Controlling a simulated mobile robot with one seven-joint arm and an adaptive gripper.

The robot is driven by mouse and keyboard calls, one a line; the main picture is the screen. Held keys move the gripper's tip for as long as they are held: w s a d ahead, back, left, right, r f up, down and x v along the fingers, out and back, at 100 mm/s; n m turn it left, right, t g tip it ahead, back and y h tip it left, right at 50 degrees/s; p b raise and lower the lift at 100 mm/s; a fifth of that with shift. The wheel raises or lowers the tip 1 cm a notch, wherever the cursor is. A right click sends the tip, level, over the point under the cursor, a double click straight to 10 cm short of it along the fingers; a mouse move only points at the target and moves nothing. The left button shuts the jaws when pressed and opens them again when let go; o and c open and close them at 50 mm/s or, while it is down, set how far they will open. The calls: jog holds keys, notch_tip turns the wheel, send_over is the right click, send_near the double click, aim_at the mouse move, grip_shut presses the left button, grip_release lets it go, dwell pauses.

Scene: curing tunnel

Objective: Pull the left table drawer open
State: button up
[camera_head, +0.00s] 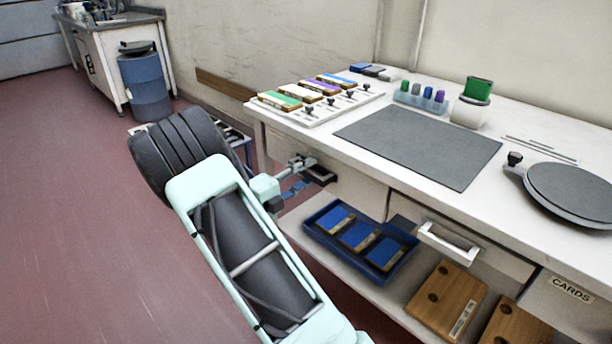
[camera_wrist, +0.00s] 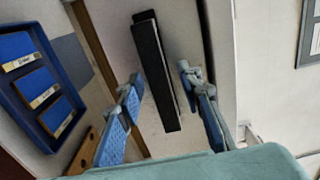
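The left table drawer (camera_head: 352,191) is a pale front under the white tabletop and looks closed. Its dark bar handle (camera_head: 321,174) is partly hidden by my gripper (camera_head: 300,177) in the head view. In the wrist view, the black handle (camera_wrist: 153,62) lies lengthwise between the two blue-padded fingers of my gripper (camera_wrist: 162,92). The fingers are open, one on each side of the handle, with visible gaps on both sides. Whether the fingertips reach past the bar is hard to tell.
A blue tray (camera_head: 311,226) with several blue-topped boxes sits on the lower shelf, with wooden blocks (camera_head: 447,300) to its right. A second drawer has a white handle (camera_head: 449,242). The tabletop holds a grey mat (camera_head: 418,146) and a turntable (camera_head: 571,193).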

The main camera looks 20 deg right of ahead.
grip_shut()
jog(key=shift+a, duration=0.1)
dwell(0.4)
